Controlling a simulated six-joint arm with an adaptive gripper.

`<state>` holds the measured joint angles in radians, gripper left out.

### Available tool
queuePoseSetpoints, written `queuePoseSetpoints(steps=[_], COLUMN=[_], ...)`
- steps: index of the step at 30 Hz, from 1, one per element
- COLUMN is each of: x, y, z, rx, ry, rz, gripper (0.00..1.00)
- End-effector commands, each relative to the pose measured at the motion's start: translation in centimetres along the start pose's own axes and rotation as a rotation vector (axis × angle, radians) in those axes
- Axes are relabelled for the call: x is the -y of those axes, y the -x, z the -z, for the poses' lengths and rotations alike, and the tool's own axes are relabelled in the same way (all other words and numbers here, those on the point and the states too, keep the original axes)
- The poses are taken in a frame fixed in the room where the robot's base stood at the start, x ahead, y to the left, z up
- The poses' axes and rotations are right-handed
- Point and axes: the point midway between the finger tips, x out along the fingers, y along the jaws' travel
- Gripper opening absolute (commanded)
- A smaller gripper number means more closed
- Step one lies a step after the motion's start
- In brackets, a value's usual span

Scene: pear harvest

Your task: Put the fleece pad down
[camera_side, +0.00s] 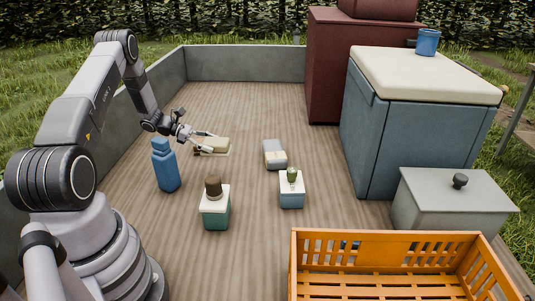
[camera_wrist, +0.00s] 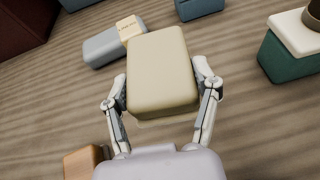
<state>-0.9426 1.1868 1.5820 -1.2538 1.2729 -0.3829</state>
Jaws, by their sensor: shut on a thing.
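The fleece pad, a cream rounded block, sits between the two fingers of my gripper (camera_wrist: 160,92) in the wrist view (camera_wrist: 162,68). My gripper is shut on it, with one finger against each long side. In the side view, my gripper (camera_side: 207,138) holds the pad (camera_side: 215,145) low over the wooden floor, right of the blue bottle. I cannot tell whether the pad touches the floor.
A blue bottle (camera_side: 165,166), a green box with a brown top (camera_side: 215,209), a small blue box (camera_side: 291,190) and a grey-blue block with a cream label (camera_side: 274,154) stand nearby. An orange crate (camera_side: 400,240) is at front right. The back floor is clear.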

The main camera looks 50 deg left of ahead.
Motion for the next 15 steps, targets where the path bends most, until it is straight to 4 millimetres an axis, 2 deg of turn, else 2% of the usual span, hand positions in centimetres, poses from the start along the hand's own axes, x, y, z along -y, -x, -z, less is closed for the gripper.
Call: queuePoseSetpoints(steps=[5, 10, 15], x=[2.3, 7.1, 10.7], y=[-1.1, -1.9, -0.1], z=[-2.0, -3.5, -4.2], rx=[-0.002, -0.002, -0.001], ry=[-0.089, -0.278, -0.49], rz=[0.21, 0.67, 1.185], gripper=[0.26, 0.26, 0.26])
